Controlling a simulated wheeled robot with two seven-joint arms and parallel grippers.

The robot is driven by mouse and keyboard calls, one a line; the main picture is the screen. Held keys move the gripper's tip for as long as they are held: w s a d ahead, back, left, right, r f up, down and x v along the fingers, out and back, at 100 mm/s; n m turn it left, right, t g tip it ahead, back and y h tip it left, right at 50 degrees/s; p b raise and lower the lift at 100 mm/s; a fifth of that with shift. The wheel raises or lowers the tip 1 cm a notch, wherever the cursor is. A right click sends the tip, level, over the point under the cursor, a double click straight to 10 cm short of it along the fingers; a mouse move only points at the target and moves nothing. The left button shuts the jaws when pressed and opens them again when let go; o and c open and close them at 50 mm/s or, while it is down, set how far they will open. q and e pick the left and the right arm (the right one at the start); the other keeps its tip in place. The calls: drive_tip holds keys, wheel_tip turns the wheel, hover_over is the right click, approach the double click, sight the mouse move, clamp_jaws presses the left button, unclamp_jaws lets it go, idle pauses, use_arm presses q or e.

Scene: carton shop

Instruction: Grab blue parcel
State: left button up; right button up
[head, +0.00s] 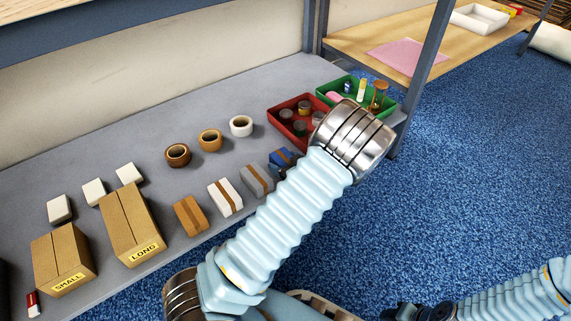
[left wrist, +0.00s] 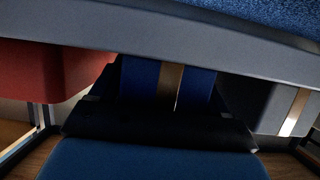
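The blue parcel (head: 280,157) with a tan tape band sits on the grey shelf, at the right end of the front parcel row, partly hidden by my left arm. In the left wrist view the blue parcel (left wrist: 143,84) shows in the middle, with its tan band upright. Dark parts of my left gripper (left wrist: 168,102) lie at both sides of it and across below it; whether they touch or grip it cannot be told.
The grey parcel (head: 257,180) stands just left of the blue one. A red tray (head: 273,116) and a green tray (head: 392,103) lie behind it. White and brown parcels, tape rolls and two cartons fill the shelf (head: 200,105) further left. Blue carpet lies in front.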

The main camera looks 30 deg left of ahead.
use_arm(q)
drive_tip(key=c, duration=0.8)
